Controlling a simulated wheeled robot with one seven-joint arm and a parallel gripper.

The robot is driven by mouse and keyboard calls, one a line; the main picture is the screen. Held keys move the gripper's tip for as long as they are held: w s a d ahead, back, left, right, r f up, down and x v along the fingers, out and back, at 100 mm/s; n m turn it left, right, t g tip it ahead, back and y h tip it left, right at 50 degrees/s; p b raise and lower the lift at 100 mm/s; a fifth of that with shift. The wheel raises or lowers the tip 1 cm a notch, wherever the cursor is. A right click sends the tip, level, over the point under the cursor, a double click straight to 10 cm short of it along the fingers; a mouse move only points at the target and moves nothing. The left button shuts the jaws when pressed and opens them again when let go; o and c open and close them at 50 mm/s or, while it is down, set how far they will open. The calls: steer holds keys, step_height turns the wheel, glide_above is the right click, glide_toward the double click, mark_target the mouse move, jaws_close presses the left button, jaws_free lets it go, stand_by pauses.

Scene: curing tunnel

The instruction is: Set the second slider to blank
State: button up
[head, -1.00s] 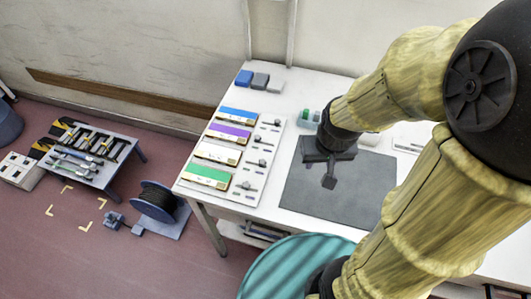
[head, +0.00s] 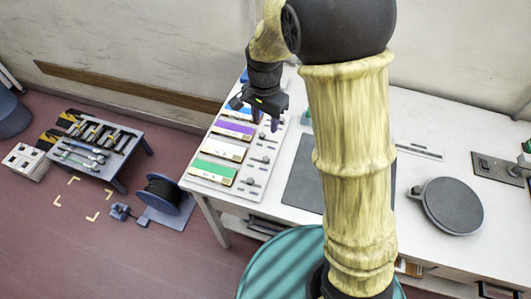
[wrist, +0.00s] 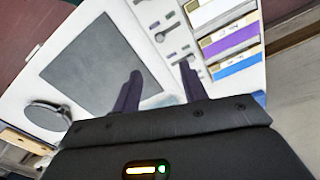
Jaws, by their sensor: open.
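The slider panel (head: 238,191) lies on the white table with blue, purple (head: 234,130), white and green cards in a column, each beside a slider. The second slider (head: 265,138), beside the purple card, shows a small grey knob. The lettering on the cards is too small to read. My gripper (head: 268,121) is open and empty over the panel's far end, hiding the first slider and part of the blue card in the head view. In the wrist view my fingers (wrist: 160,68) point toward the slider column, with the purple card (wrist: 230,40) to the right.
A dark grey mat (head: 302,188) lies right of the panel, partly behind my arm. A round dark disc (head: 452,205) sits farther right on the table. A low tool rack (head: 96,150) and a cable reel (head: 163,195) stand on the floor at left.

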mark_target(266, 159)
steer(key=shift+f, duration=0.15)
step_height(266, 159, down, 17)
steer(key=shift+d+f+p, duration=0.1)
steer(key=shift+p, duration=0.7)
jaws_close()
